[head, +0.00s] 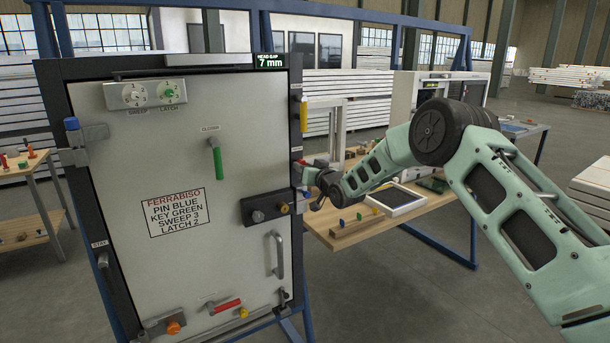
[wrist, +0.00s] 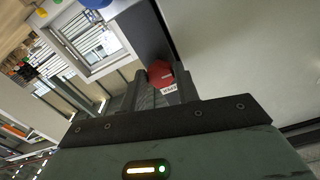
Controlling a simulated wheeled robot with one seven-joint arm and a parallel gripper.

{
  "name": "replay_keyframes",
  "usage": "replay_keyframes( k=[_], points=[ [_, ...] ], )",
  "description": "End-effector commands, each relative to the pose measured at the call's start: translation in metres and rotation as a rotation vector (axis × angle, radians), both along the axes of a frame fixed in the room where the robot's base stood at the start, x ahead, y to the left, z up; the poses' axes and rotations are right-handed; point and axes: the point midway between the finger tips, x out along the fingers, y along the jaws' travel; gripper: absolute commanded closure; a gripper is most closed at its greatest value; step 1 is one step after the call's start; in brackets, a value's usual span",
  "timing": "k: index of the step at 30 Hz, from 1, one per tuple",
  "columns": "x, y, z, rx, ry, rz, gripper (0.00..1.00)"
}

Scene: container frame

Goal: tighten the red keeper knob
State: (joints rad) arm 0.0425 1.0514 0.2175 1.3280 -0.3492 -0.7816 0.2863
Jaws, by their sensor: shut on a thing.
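The red keeper knob (wrist: 160,73) shows in the wrist view at the edge of the dark frame, with a small white label below it. My gripper (wrist: 160,88) has its dark fingers around the knob and is shut on it. The fingers hide part of the knob. In the head view, my gripper (head: 307,187) is at the right edge of the door frame, and mostly hides the knob there. The pale door panel (head: 150,265) stands in its dark frame. A display (head: 270,61) at the frame's top right reads "HEAD GAP 7 mm".
The door carries a green handle (head: 217,163), a dark latch block (head: 262,211), a grey pull handle (head: 278,255) and a red lever (head: 227,305). A yellow handle (head: 303,115) is on the right frame edge. A wooden table (head: 345,242) with parts stands behind my arm.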

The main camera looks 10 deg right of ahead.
Motion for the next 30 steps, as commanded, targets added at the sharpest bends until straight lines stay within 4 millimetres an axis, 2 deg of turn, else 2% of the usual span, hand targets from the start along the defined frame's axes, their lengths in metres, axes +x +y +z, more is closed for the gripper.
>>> replay_keyframes(
  k=[3,30],
  points=[
    [0.0003,-0.0017,-0.0047,0.106,0.030,-0.002,0.92],
    [0.0001,-0.0011,-0.0028,0.921,0.296,-0.002,0.92]
  ],
)
